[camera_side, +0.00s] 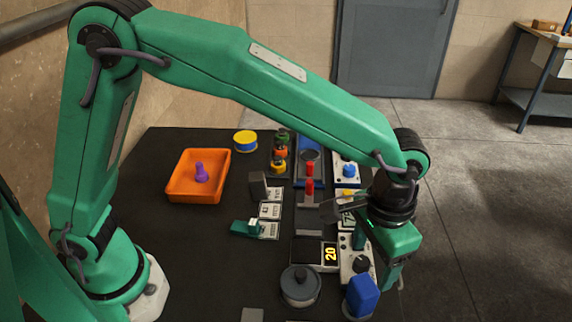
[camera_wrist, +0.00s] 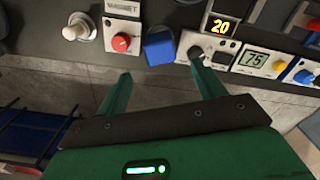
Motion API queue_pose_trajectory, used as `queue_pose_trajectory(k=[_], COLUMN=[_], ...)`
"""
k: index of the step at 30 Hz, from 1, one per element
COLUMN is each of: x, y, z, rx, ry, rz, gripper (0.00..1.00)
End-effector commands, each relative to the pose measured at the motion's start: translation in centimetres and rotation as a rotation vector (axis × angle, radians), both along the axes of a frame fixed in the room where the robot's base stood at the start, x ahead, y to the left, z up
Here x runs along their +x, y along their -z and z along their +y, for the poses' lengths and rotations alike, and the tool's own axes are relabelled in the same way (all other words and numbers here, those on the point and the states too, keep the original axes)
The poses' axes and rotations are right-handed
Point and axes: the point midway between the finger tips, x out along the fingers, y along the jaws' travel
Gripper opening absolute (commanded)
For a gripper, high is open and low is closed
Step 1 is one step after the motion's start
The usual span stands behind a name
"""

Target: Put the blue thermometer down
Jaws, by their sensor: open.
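A blue block-shaped piece (camera_side: 362,296), which may be the blue thermometer, stands on a pale round base at the front right of the dark bench. It also shows in the wrist view (camera_wrist: 159,46), just past the fingertips and between them. My gripper (camera_side: 377,268) points down beside the blue piece, behind it and to its right in the side view. In the wrist view the green fingers (camera_wrist: 160,68) are spread wide with nothing between them. I see no contact with the blue piece. Its lower end and any probe are hidden.
A dark round pot (camera_side: 300,288) stands left of the blue piece. A display reading 20 (camera_side: 330,254) and a black-knobbed panel (camera_side: 361,264) are close by. An orange tray (camera_side: 177,193) holds a purple piece (camera_side: 202,173). The bench's left front is mostly clear.

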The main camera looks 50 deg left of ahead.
Motion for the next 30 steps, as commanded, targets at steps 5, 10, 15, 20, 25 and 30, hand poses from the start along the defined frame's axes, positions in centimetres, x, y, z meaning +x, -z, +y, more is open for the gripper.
queue_pose_trajectory(k=[5, 10, 15, 20, 25, 30], x=[0.0, 0.0, 0.0, 0.0, 0.1, 0.6], y=[-0.8, -0.8, -0.8, -0.8, -1.1, -2.7], z=[0.0, 0.0, 0.0, 0.0, 0.5, 2.8], rx=[-0.002, 0.000, 0.000, 0.000, -0.005, -0.024], ry=[0.000, 0.000, 0.000, 0.000, -0.007, -0.029], rz=[-0.001, -0.001, -0.001, -0.001, -0.005, -0.027], gripper=[0.69, 0.69, 0.69, 0.69, 0.69, 0.69])
